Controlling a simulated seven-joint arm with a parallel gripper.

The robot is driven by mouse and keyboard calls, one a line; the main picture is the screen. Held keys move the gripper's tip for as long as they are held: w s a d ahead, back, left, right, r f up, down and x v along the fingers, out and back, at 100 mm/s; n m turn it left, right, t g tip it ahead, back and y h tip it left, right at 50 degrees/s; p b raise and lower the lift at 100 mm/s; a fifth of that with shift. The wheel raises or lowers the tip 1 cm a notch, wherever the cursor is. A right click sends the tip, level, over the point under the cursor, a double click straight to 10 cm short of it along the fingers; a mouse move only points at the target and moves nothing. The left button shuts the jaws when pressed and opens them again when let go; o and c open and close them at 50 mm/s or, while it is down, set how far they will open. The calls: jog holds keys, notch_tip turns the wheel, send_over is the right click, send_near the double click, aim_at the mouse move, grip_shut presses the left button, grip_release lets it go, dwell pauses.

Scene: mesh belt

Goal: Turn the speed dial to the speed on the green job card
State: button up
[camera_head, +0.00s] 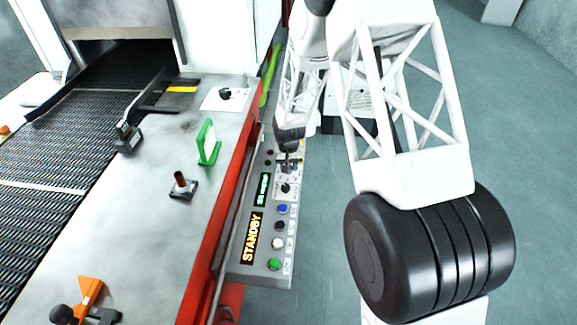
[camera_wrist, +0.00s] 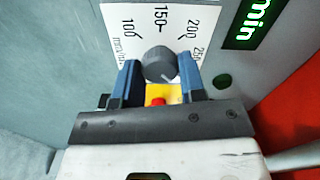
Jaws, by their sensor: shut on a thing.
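In the wrist view, the speed dial (camera_wrist: 159,62) is a round dark grey knob on a white scale plate (camera_wrist: 118,14). The scale reads 100, 150, 200 and 250, with mm/min partly visible. My gripper (camera_wrist: 161,75) has its blue fingers on both sides of the knob and is shut on it. I cannot clearly read the knob's pointer. In the head view, my gripper (camera_head: 288,163) is down at the control panel (camera_head: 250,277) and hides part of it. The green job card (camera_head: 208,142) stands upright on the metal bench; its writing is not readable from here.
The panel has an amber STANDBY display (camera_head: 253,238), a green display (camera_head: 263,190) and several coloured buttons. A red button (camera_wrist: 158,101) on yellow lies close to the dial. A red rail (camera_head: 228,190) edges the bench; a mesh belt (camera_head: 60,150) runs at left.

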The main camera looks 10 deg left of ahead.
jog(key=n, duration=0.4)
jog(key=shift+n, duration=2.4)
jog(key=o, duration=0.9)
jog(key=shift+r, duration=0.15)
jog(key=shift+r, duration=3.8)
